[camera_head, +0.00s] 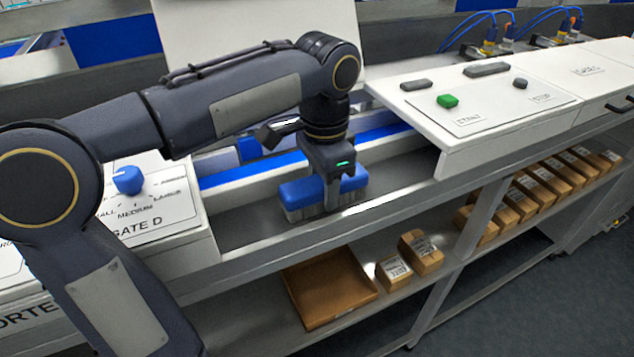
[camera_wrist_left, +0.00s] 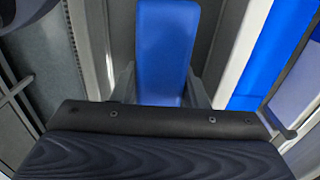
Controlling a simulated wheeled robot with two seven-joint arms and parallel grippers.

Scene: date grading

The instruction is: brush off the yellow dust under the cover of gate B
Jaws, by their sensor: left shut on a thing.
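My left gripper (camera_head: 330,190) is shut on a brush with a blue block (camera_head: 300,192) and grey bristles. The bristles point down at the front edge of the open channel between the white housings. The brush's blue back also fills the middle of the left wrist view (camera_wrist_left: 166,45), between the fingers (camera_wrist_left: 160,88). A white raised panel (camera_head: 215,35) stands behind my arm; it looks like an open cover. The panel at left reads GATE with a letter like D. I see no yellow dust; my arm hides part of the channel. My right gripper is out of view.
A blue strip (camera_head: 250,170) runs along the channel. A white housing (camera_head: 480,115) with a green button (camera_head: 447,101) stands right of it. A blue knob (camera_head: 127,180) is on the left panel. A brown tray (camera_head: 330,290) and several boxes sit on the shelf below.

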